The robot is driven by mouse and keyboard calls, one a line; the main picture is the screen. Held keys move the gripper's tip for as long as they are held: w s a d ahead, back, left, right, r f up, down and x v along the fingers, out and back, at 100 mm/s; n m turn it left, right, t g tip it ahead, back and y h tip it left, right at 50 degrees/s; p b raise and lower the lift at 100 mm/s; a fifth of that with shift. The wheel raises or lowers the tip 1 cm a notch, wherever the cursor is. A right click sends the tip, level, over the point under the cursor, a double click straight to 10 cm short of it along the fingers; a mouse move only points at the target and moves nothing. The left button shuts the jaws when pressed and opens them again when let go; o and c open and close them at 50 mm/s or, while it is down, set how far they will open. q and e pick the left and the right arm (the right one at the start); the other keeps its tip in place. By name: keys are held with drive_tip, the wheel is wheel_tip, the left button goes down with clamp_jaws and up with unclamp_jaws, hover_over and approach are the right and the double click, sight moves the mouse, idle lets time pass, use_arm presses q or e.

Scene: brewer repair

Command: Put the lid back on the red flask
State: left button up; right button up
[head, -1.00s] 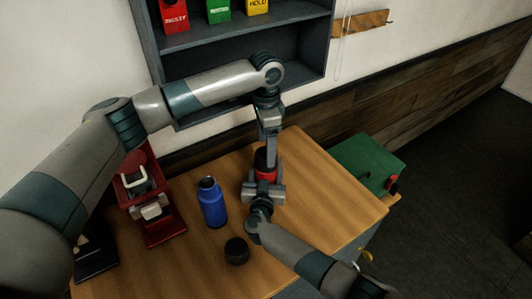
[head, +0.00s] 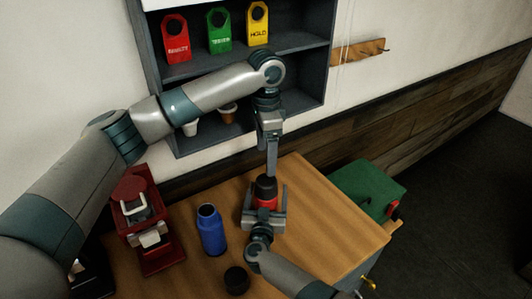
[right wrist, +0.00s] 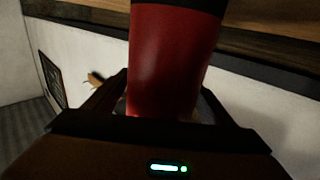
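The red flask (head: 270,203) stands upright near the table's back edge. A black lid (head: 265,187) sits on its top in the head view. My left gripper (head: 272,175) points down from above, its fingertips close to the top of this lid. Its fingers show edge-on, so its opening and any contact are unclear. My right gripper (head: 263,215) is shut around the body of the red flask. In the right wrist view the flask (right wrist: 170,65) fills the space between the fingers, with a dark band at its top.
A blue flask (head: 211,232) with an open top stands to the left. A loose black lid (head: 236,280) lies in front of it. A red brewer (head: 150,230) stands farther left. A green box (head: 365,185) is at the right. Shelves (head: 215,85) hang behind.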

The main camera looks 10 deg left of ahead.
idle(0.3)
use_arm(q)
drive_tip(key=shift+f, duration=0.15)
wheel_tip(320, 180, down, 3)
drive_tip(key=b, duration=0.2)
drive_tip(key=shift+r+b, duration=0.2)
drive_tip(key=shift+b, duration=0.2)
use_arm(e)
drive_tip(key=s+d, duration=0.2)
drive_tip(key=s, duration=1.5)
drive_tip(key=shift+s, duration=0.1)
use_arm(q)
drive_tip(key=shift+s, duration=0.15)
use_arm(e)
drive_tip(key=shift+s+f, duration=0.1)
drive_tip(key=shift+s, duration=0.1)
